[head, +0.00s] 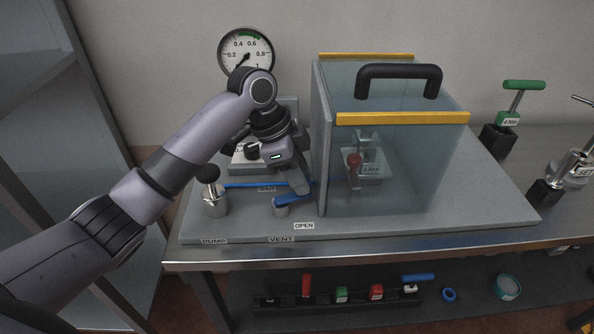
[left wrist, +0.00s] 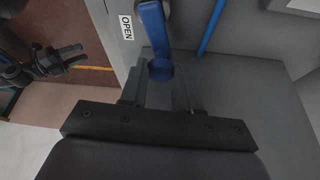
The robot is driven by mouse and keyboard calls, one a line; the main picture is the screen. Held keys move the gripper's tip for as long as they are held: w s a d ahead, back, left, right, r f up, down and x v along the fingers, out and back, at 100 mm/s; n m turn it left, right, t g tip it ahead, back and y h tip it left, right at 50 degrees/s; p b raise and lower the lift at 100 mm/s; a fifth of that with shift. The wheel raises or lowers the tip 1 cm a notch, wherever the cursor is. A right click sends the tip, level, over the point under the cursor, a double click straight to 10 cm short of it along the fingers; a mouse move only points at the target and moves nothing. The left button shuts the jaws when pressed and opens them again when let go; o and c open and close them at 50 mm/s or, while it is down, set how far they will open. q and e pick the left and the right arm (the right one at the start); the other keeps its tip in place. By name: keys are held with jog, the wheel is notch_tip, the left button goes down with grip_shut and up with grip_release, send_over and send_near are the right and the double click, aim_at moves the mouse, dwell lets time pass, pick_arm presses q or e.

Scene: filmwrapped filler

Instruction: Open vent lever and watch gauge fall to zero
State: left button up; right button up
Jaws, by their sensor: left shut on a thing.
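The blue vent lever (head: 296,199) sits on a grey valve behind the VENT label (head: 281,239). It points right, above and behind the OPEN label (head: 304,226). My left gripper (head: 304,190) reaches down and is shut on the lever. In the left wrist view the lever (left wrist: 153,27) runs down to its rounded end between the fingers (left wrist: 160,85). The round gauge (head: 246,48) stands at the back; my arm covers its lower part, and I cannot read its needle surely. What looks like my right gripper (left wrist: 72,58) shows at the left of the left wrist view; its jaw state is unclear.
A clear box (head: 400,165) with a black handle (head: 398,72) stands right of the lever, close to my gripper. The pump knob (head: 211,185) is at left. Green-handled (head: 524,85) and metal tools stand at right. A shelf below holds coloured parts.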

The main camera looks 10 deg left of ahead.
pick_arm(q)
jog(key=shift+s+d+r+m+g, duration=0.15)
jog(key=shift+m+g, duration=0.15)
jog(key=shift+m, duration=0.5)
jog(key=o, duration=1)
jog(key=shift+s, duration=0.1)
jog(key=shift+o, duration=0.2)
jog(key=v, duration=0.7)
jog(key=shift+b, duration=0.4)
jog(key=shift+c, duration=0.2)
